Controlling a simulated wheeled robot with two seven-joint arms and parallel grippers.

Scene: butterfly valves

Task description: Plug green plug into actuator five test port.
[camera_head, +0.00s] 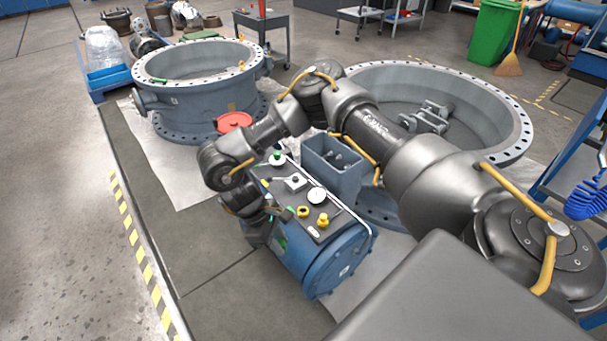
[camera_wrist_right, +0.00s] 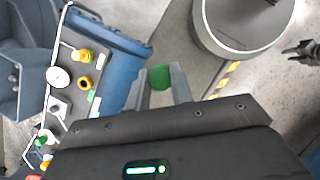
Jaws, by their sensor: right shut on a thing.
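My right gripper (camera_wrist_right: 162,76) is shut on the green plug (camera_wrist_right: 159,78), a round green piece between its fingertips in the right wrist view. The actuator's dark top panel bears a white gauge (camera_head: 317,196), a yellow ring with a dark centre (camera_head: 302,212) and a yellow fitting (camera_head: 323,220). I cannot read which is the test port. The plug is apart from the panel.
A grey-blue box (camera_head: 318,176) stands behind the panel. A large flanged valve ring (camera_head: 150,80) is behind left, another (camera_head: 515,125) behind right. A red disc (camera_head: 234,121) is near my forearm. Floor left of the striped line (camera_head: 135,230) is clear.

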